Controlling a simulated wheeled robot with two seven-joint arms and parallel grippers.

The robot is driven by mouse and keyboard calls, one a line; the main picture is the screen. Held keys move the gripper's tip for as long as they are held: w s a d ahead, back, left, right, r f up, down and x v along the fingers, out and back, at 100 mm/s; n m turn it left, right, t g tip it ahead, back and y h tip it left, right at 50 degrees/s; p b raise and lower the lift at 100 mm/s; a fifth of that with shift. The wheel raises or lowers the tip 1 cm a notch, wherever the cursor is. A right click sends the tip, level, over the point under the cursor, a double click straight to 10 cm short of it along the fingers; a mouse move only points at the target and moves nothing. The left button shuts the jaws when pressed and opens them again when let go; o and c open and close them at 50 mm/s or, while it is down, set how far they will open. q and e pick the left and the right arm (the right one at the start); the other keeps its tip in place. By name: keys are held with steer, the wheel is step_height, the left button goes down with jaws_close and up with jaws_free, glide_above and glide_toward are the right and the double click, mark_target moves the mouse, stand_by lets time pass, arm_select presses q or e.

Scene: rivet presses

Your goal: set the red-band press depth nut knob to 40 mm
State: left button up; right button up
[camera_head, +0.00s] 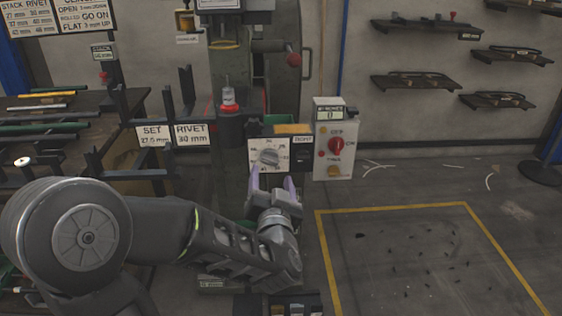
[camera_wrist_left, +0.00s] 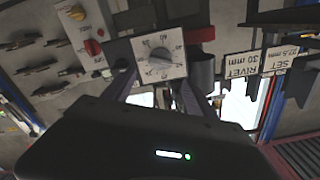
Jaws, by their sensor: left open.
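The press (camera_head: 231,130) stands in the middle of the head view, with a red band on its dark lower ram. Below and right of the band is a white dial plate with the depth nut knob (camera_head: 268,157), a round grey knob with marks around it. In the left wrist view the knob (camera_wrist_left: 160,54) appears upside down, above my fingers. My left gripper (camera_head: 271,180) is open, its purplish fingers pointing up just below the knob; I see nothing between them. Contact with the knob cannot be made out. My right gripper is not in view.
A grey control box (camera_head: 333,140) with a red switch stands just right of the dial. A rack table (camera_head: 70,130) holds rods at left. Wall shelves (camera_head: 418,80) hang at right.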

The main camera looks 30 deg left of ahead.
mark_target(271, 161)
arm_select(q)
steer(key=shift+w, duration=0.1)
steer(key=b+x, duration=0.1)
steer(key=x, duration=0.6)
steer(key=shift+w+a, duration=0.25)
steer(key=shift+c, duration=0.4)
steer(key=c, duration=1.3)
steer(key=shift+f+b, duration=0.1)
steer(key=shift+b, duration=0.25)
